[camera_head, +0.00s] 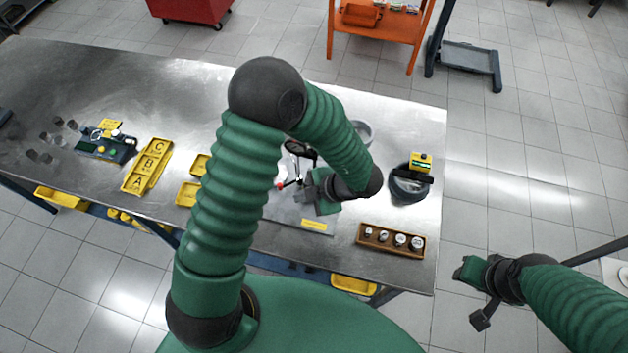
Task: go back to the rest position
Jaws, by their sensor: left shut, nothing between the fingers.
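My left arm rises from the bottom and bends over the steel table (400,125). Its gripper (303,192) is low over the middle of the table, shut, with nothing held. It is beside a small dark stand with a red-tipped part (281,186), partly hidden by the arm; I cannot tell whether they touch. My right gripper (474,292) is beyond the table's right edge, over the tiled floor.
A wooden block with several metal parts (391,240) lies at the front right. A dark round container (407,186) with a yellow device (421,162) is behind it. Yellow A, B, C trays (148,166) and a blue fixture (105,145) are left. An orange cart (385,25) stands behind.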

